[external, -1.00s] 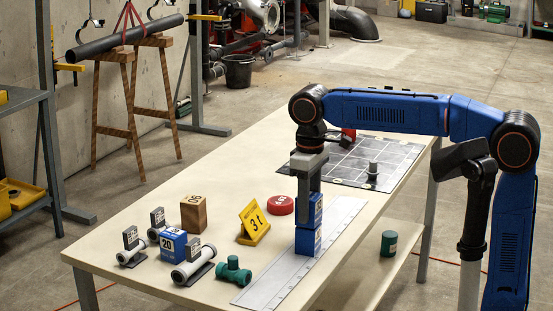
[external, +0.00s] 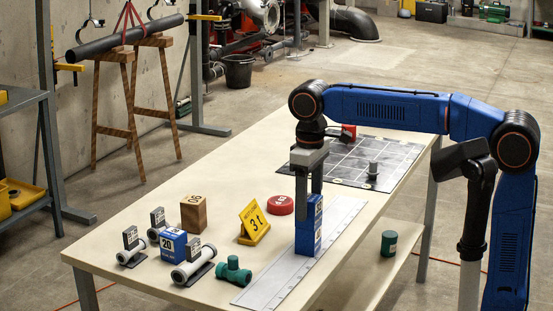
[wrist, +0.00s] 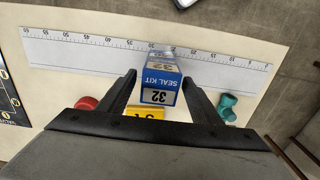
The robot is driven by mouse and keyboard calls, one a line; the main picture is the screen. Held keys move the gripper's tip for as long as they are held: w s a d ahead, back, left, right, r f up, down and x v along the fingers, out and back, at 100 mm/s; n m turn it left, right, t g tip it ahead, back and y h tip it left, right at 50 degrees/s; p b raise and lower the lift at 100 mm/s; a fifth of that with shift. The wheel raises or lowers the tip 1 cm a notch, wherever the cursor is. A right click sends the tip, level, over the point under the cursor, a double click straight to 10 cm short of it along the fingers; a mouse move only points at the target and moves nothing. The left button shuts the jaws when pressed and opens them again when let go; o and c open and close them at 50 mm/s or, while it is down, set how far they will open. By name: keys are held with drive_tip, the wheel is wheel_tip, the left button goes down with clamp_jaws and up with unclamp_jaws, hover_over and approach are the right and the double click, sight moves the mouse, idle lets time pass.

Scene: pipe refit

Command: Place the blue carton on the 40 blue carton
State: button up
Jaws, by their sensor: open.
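A blue carton (external: 315,212) sits upright on top of another blue carton (external: 307,241), roughly in line with it; the two make a stack on the long ruler strip. In the wrist view the upper carton (wrist: 160,82) reads "SEAL KIT" and "32". The lower carton's number cannot be read. My gripper (external: 309,195) points down over the stack with its fingers apart around the upper carton's top. In the wrist view my gripper (wrist: 157,78) shows a gap between each finger and the carton.
A yellow number stand (external: 254,222) and a red disc (external: 280,205) are left of the stack. A blue carton marked 20 (external: 173,246), a wooden block (external: 194,213), white pipe pieces and a green fitting (external: 233,270) lie further left. A dark grid mat (external: 355,160) lies behind.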

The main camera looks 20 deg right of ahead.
sight(310, 197)
wheel_tip(310, 197, up, 11)
drive_tip(key=shift+f, duration=0.2)
drive_tip(key=shift+d, duration=0.1)
drive_tip(key=s+d+f+m+t, duration=0.1)
drive_tip(key=d+f, duration=0.2)
drive_tip(key=d, duration=0.5)
drive_tip(key=d+f+m+y, duration=0.1)
drive_tip(key=d+f+m, duration=0.15)
drive_tip(key=d, duration=0.45)
drive_tip(key=s+d+f+m+t, duration=0.1)
drive_tip(key=d+f, duration=0.3)
drive_tip(key=d, duration=0.4)
drive_tip(key=s+d+f+m+t, duration=0.1)
drive_tip(key=s+d+f+m, duration=0.1)
drive_tip(key=s+d+f, duration=0.4)
drive_tip(key=s+d+f+m+t+h, duration=0.1)
drive_tip(key=s+d+f+m, duration=0.1)
drive_tip(key=s+d+f, duration=0.4)
drive_tip(key=d+f, duration=0.3)
drive_tip(key=f, duration=0.4)
drive_tip(key=shift+d+f+t, duration=0.2)
drive_tip(key=shift+d+t, duration=0.15)
drive_tip(key=shift+t, duration=0.05)
